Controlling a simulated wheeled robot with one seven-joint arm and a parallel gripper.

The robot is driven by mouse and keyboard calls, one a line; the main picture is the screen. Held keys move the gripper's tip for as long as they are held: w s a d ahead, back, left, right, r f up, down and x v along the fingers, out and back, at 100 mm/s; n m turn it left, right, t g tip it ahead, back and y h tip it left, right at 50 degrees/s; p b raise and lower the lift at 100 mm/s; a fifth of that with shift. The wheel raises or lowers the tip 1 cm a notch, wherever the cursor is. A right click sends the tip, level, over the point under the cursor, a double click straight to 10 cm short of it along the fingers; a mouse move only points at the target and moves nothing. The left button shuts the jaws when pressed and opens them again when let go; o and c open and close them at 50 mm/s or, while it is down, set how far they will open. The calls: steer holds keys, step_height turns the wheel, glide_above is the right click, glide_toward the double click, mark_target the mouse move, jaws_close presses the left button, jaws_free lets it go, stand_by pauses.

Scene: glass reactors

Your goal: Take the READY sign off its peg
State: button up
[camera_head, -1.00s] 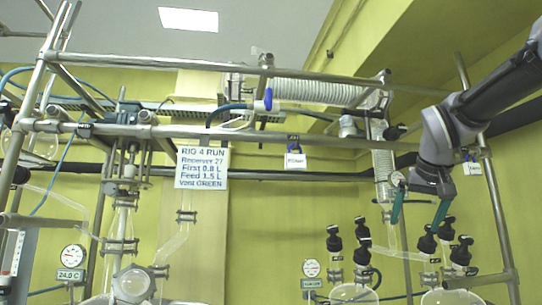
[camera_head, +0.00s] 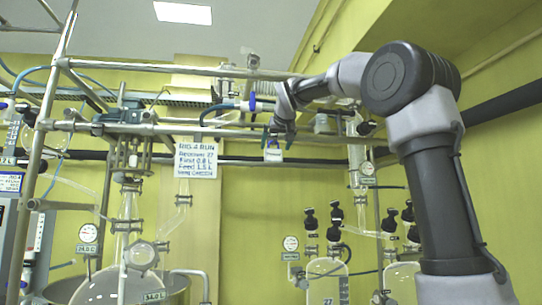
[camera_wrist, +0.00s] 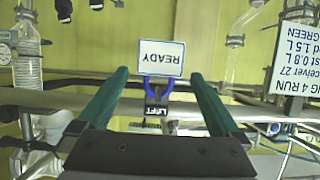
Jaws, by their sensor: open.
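The READY sign (camera_wrist: 162,58) is a small white card with a blue border and reads upside down in the wrist view. Its blue hanger (camera_wrist: 158,88) is at a dark peg block labelled LEFT (camera_wrist: 155,112) on the metal rail. In the head view the sign (camera_head: 273,155) hangs just under the rail, its text too small to read. My gripper (camera_wrist: 160,75) is open, one teal finger each side of the sign and hanger, with gaps to both. In the head view my gripper (camera_head: 278,132) is at the rail, partly hiding the peg.
The RIG 4 RUN board (camera_head: 196,158) hangs left of the sign. A blue-handled valve (camera_head: 253,103) sits close to my gripper's left. Horizontal rails (camera_head: 160,130) cross here. Glass vessels with black caps (camera_head: 325,270) stand below right.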

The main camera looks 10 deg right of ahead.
mark_target(274, 150)
steer(key=x, duration=0.5)
steer(key=shift+w+f, duration=0.15)
steer(key=shift+w, duration=0.15)
steer(key=c, duration=1.2)
